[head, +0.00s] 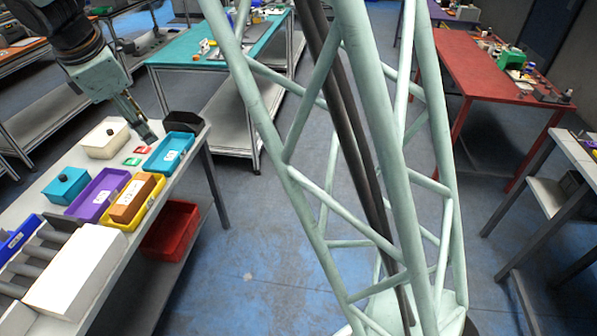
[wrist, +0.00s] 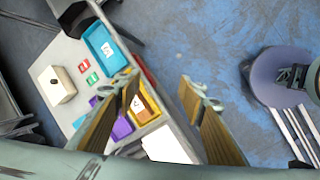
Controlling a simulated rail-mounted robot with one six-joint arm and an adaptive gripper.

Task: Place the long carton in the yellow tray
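A long orange-brown carton (head: 131,198) with a white label lies in the yellow tray (head: 152,205), between the tray's walls. In the wrist view the carton (wrist: 139,112) and the yellow tray (wrist: 153,109) show partly behind one finger. My gripper (head: 146,136) is above the far end of the table, past the blue tray's far side and away from the carton. In the wrist view my gripper (wrist: 158,82) has its two fingers wide apart with nothing between them.
A purple tray (head: 84,207), a blue tray (head: 168,153), a teal box (head: 66,186) and a white box (head: 105,139) stand around the yellow tray. A large white block (head: 76,272) is at the near end. A red bin (head: 172,230) sits below the table edge.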

